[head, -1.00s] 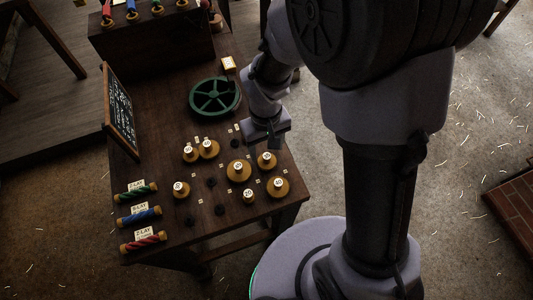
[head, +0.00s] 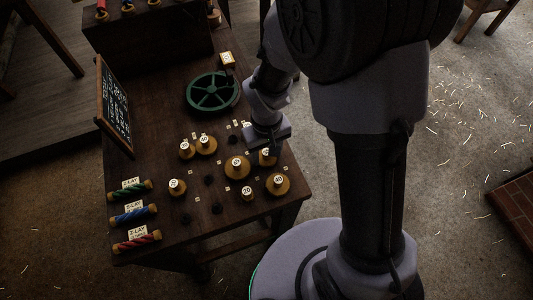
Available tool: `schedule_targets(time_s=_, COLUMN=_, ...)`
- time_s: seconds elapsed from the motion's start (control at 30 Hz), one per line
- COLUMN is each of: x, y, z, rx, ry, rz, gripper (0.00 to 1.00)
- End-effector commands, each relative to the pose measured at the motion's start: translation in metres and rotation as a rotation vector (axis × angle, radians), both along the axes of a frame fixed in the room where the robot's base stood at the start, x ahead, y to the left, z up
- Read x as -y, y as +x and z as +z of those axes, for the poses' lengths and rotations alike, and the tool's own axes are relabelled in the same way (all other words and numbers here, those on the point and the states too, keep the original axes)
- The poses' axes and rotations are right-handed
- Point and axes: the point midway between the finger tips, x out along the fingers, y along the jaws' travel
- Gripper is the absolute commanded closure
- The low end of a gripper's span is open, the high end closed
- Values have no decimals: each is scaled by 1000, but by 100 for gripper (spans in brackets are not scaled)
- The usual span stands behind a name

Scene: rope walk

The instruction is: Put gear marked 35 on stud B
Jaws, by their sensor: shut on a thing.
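My gripper (head: 272,147) is low over the right side of the table, with its jaws shut on a small brass gear (head: 266,159). The gear's round white tag is partly covered and I cannot read its number. The gear appears at table height; I cannot tell whether it is lifted. Several other brass gears with white number tags stand nearby, among them a large one (head: 237,168) to the left. Dark studs, such as one (head: 209,180) in the middle and one (head: 217,208) nearer the front, stand bare. Their small letter tags are too small to read, so I cannot pick out stud B.
A gear tagged 60 (head: 278,184) and a smaller one tagged 20 (head: 247,194) stand close in front. A green spoked wheel (head: 213,92) lies farther back. A chalkboard (head: 115,105) and coloured rope spools (head: 134,215) line the left edge.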

Motion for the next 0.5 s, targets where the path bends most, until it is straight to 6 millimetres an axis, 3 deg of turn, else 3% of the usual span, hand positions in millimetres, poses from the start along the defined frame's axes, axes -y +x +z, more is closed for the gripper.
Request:
schedule_targets(time_s=0.3, x=0, y=1, z=77, rx=4, ry=1, rz=0, gripper=84)
schedule_targets(time_s=0.5, x=0, y=1, z=105, rx=2, ry=1, rz=1, gripper=84)
